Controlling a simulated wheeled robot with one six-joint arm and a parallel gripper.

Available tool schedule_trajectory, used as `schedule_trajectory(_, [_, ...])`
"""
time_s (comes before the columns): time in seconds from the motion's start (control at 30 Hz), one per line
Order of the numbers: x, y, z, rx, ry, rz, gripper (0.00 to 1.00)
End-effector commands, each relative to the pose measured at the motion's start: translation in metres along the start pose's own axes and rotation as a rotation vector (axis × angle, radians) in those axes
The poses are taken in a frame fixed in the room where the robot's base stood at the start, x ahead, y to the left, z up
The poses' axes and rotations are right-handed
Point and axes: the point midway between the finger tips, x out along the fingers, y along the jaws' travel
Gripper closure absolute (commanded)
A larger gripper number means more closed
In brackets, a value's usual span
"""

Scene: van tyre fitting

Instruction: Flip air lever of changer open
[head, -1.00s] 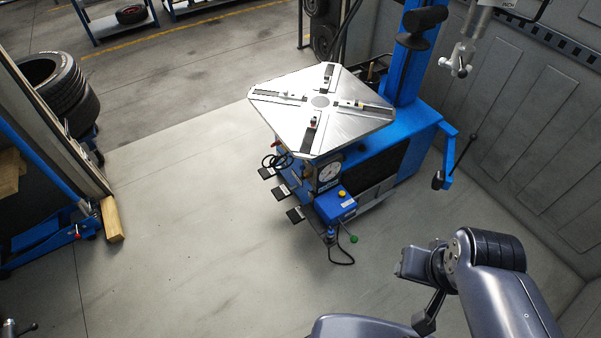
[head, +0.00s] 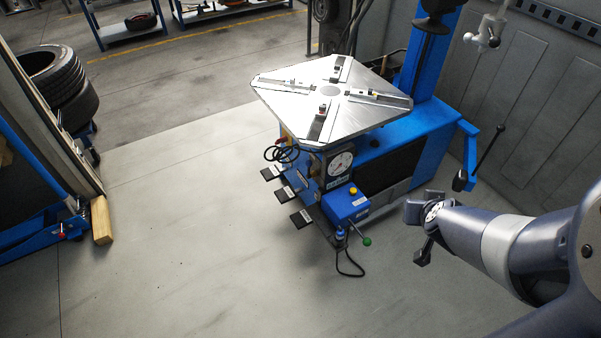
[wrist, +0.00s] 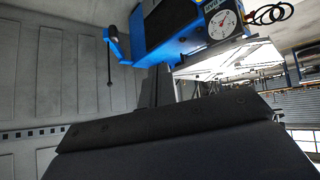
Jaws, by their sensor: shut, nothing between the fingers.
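The tyre changer (head: 420,130) is blue with a silver square turntable. A small blue box (head: 346,204) with a yellow button sits low on its front. The air lever (head: 366,241), a thin rod with a green knob, sticks out from beside that box towards the lower right. My gripper (head: 411,212) is shut and empty, right of the box and apart from the lever. In the wrist view its dark fingers (wrist: 157,86) stand before the changer. The lever is not visible in that view.
The turntable (head: 330,92) overhangs the changer's front. Several black pedals (head: 302,217) and a looped black hose (head: 350,265) lie low by the lever. A blue side arm with a dark rod (head: 488,150) stands behind my gripper.

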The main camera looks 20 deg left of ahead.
Motion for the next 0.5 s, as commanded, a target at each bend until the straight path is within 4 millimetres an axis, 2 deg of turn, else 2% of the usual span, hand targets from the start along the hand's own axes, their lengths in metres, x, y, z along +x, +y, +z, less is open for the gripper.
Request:
schedule_trajectory(0.03, [0.037,0.003,0.02,-0.017,0.014,0.038,1.0])
schedule_trajectory(0.1, [0.068,0.013,0.03,-0.05,0.042,0.105,1.0])
schedule_trajectory(0.27, [0.136,0.039,0.064,-0.135,0.073,0.285,1.0])
schedule_trajectory(0.4, [0.188,0.063,0.104,-0.233,0.061,0.464,1.0])
schedule_trajectory(0.5, [0.22,0.08,0.137,-0.315,0.029,0.6,1.0])
